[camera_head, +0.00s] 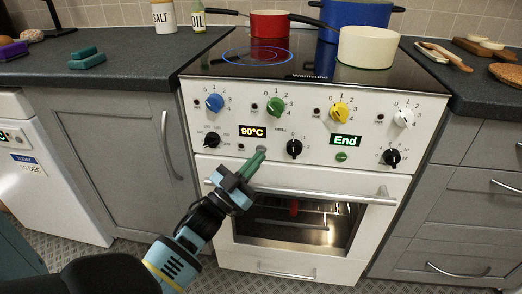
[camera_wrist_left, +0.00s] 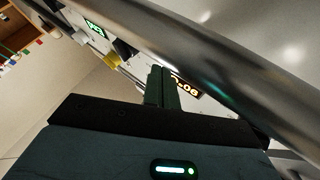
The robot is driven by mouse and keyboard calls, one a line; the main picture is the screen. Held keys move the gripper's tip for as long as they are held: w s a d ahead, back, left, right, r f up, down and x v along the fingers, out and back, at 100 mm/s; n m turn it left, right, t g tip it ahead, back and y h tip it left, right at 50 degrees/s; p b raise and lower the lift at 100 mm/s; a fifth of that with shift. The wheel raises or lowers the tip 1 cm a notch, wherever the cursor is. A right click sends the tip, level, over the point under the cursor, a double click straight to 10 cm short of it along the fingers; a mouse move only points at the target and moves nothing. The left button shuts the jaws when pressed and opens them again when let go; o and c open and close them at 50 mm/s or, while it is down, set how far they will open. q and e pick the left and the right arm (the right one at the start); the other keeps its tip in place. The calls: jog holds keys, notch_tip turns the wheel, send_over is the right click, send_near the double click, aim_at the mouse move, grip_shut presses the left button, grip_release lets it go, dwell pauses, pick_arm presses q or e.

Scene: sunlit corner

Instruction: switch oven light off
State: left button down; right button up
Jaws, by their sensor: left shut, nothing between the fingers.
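The white oven (camera_head: 210,170) stands in the middle of the head view. The control panel has a red-orange display (camera_head: 252,131) reading 90°C and a green display (camera_head: 345,141) reading End. A small grey oval button (camera_head: 262,149) is below the 90°C display, and a green oval button (camera_head: 341,156) is below End. My left gripper (camera_head: 258,157) is shut and empty, its green fingertips close to the grey button; contact cannot be told. In the left wrist view, the shut fingers (camera_wrist_left: 162,88) point toward the panel.
The oven door handle (camera_head: 340,194) runs across just below the panel; it also crosses large in the left wrist view (camera_wrist_left: 200,65). Black knobs (camera_head: 294,148) and coloured knobs (camera_head: 276,106) stick out nearby. Pots, including a cream one (camera_head: 368,47), stand on the hob.

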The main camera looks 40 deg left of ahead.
jog(key=shift+w, duration=0.25)
pick_arm(q)
jog(key=shift+w+a, duration=0.1)
jog(key=shift+w, duration=0.05)
jog(key=shift+w+a, duration=0.15)
jog(key=shift+w, duration=0.1)
pick_arm(e)
jog(key=shift+s, duration=0.1)
jog(key=shift+s, duration=0.1)
pick_arm(q)
jog(key=shift+w, duration=0.1)
pick_arm(e)
jog(key=shift+s+f, duration=0.1)
jog(key=shift+s, duration=0.3)
jog(key=shift+w, duration=0.1)
pick_arm(q)
jog(key=shift+s+d+p, duration=0.25)
jog(key=shift+s+p, duration=0.15)
jog(key=shift+s, duration=0.1)
pick_arm(e)
jog(key=shift+w+r, duration=0.55)
jog(key=shift+w, duration=0.05)
